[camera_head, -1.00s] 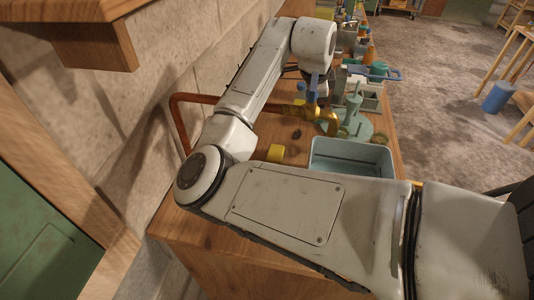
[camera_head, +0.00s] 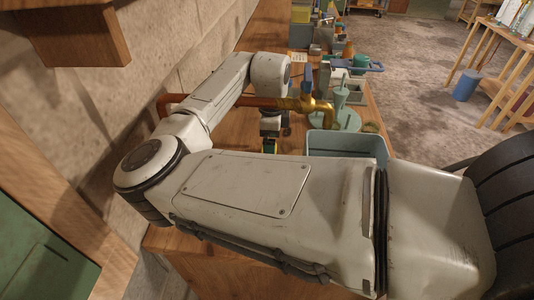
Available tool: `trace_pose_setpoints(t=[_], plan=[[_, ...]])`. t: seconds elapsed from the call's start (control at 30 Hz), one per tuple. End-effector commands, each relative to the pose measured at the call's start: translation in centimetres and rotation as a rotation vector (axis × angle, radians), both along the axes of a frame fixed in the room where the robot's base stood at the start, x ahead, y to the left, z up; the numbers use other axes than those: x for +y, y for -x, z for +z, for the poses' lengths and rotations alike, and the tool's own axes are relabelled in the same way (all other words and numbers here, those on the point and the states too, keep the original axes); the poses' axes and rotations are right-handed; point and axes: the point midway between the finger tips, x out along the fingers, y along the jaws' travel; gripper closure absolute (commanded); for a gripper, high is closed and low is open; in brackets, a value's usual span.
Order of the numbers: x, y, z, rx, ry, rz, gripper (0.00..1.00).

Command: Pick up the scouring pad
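The scouring pad (camera_head: 270,149) is most likely the small yellow block on the wooden counter, left of the blue-grey basin. Only a bit of it shows, with yellow and green at my gripper's end. My gripper (camera_head: 270,141) points down right at the block, behind my forearm. My arm hides the lower part of the pad. The fingers are too small and covered to show whether they are open or closed on it.
The blue-grey basin (camera_head: 346,145) stands just right of the gripper. A copper pipe with a brass tap (camera_head: 318,107) runs behind my wrist. A green round stand (camera_head: 345,117) and several containers fill the counter further back. A stone wall (camera_head: 180,60) borders the left.

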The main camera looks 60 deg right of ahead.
Motion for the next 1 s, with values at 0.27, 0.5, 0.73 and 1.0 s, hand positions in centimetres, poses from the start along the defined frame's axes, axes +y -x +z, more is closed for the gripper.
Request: trace_pose_setpoints(t=[0.27,0.5,0.73,1.0], plan=[[0.0,-0.4,-3.4,0.000,-0.001,0.000,0.00],[0.0,-0.4,-3.7,0.000,0.001,0.000,0.00],[0.0,-0.4,-3.7,0.000,0.001,0.000,0.18],[0.0,-0.4,-3.7,0.000,0.001,0.000,0.44]])
